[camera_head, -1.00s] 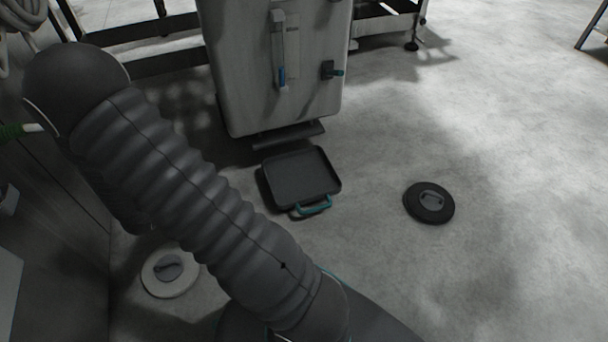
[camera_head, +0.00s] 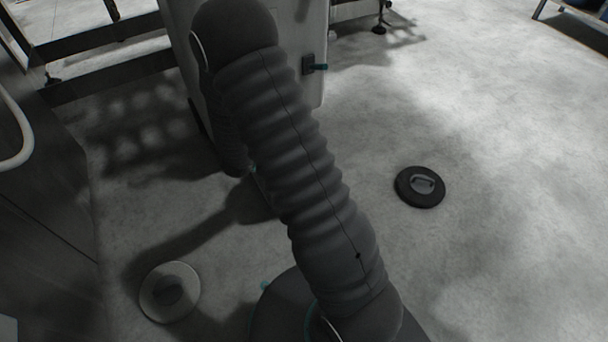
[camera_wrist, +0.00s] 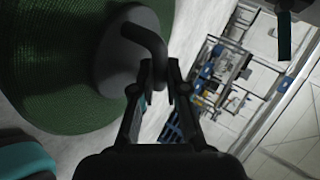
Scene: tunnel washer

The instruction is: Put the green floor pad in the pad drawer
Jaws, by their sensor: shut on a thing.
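The green floor pad (camera_wrist: 60,60) fills the left of the wrist view, tilted up off the floor, with a grey hub (camera_wrist: 128,58) and a dark bent handle (camera_wrist: 150,38). My gripper (camera_wrist: 160,78) is shut on that handle. In the head view my arm covers the gripper and most or all of the green pad. The pad drawer cannot be made out now; my arm covers the floor in front of the pale machine (camera_head: 315,85) where it showed earlier.
A black pad (camera_head: 408,190) lies on the floor at right, and a pale pad (camera_head: 150,299) at lower left. The machine carries a dark fitting with a teal lever (camera_head: 318,67). A dark frame (camera_head: 110,68) stands at upper left. The floor at right is largely clear.

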